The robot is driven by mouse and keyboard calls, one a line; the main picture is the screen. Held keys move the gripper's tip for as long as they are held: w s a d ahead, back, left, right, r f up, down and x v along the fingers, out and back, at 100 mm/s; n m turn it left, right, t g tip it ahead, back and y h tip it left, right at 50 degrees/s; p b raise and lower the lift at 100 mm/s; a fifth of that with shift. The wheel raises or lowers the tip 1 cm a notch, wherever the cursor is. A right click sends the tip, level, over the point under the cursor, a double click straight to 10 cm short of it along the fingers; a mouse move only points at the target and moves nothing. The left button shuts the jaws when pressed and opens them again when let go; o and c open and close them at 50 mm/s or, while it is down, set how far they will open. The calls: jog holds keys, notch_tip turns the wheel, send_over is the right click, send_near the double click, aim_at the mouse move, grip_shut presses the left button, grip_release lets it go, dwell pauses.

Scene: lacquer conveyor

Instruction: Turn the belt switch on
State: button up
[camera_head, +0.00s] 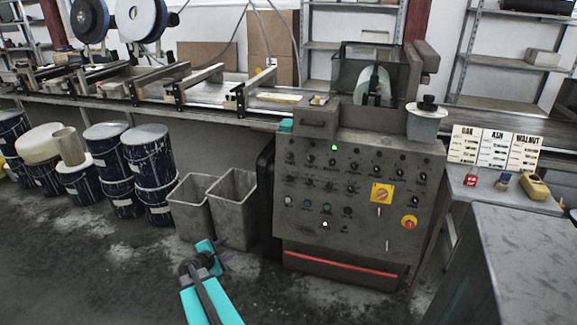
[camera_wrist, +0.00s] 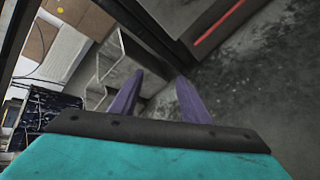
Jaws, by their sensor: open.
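The grey control cabinet (camera_head: 345,245) stands right of centre in the head view. Its sloping panel carries rows of small dark knobs, several coloured buttons, a lit green lamp and a lit white lamp. I cannot read which control is the belt switch. My gripper (camera_head: 227,253) is low and left of the cabinet, apart from the panel. In the wrist view my gripper (camera_wrist: 157,78) has its purple fingers apart with nothing between them; the panel's controls are not visible there.
Two grey bins (camera_head: 232,210) stand left of the cabinet, close behind my gripper. Blue paint drums (camera_head: 150,170) line the floor further left. The conveyor (camera_head: 150,95) runs along the back. A grey box-like unit (camera_head: 530,260) fills the right foreground. Floor before the cabinet is clear.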

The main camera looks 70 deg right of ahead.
jog(key=s+d+r+n+h+b, duration=0.2)
jog(key=s+d+r+n+h, duration=0.15)
jog(key=d+r, duration=0.85)
jog(key=n+t+h+b, duration=0.1)
jog(key=n+h, duration=0.2)
jog(key=n, duration=0.3)
send_near(289, 157)
jog(key=a, duration=0.4)
jog(key=shift+s+a+r, duration=0.1)
jog(key=shift+s+a, duration=0.15)
jog(key=shift+a, duration=0.15)
jog(key=shift+d, duration=0.1)
jog(key=shift+w+d+p, duration=0.2)
jog(key=shift+d, duration=2.05)
jog(key=shift+w+d+p, duration=0.2)
jog(key=shift+d+p, duration=0.05)
jog(key=shift+d, duration=2)
jog(key=shift+w+d+p, duration=0.2)
jog(key=shift+d, duration=2.05)
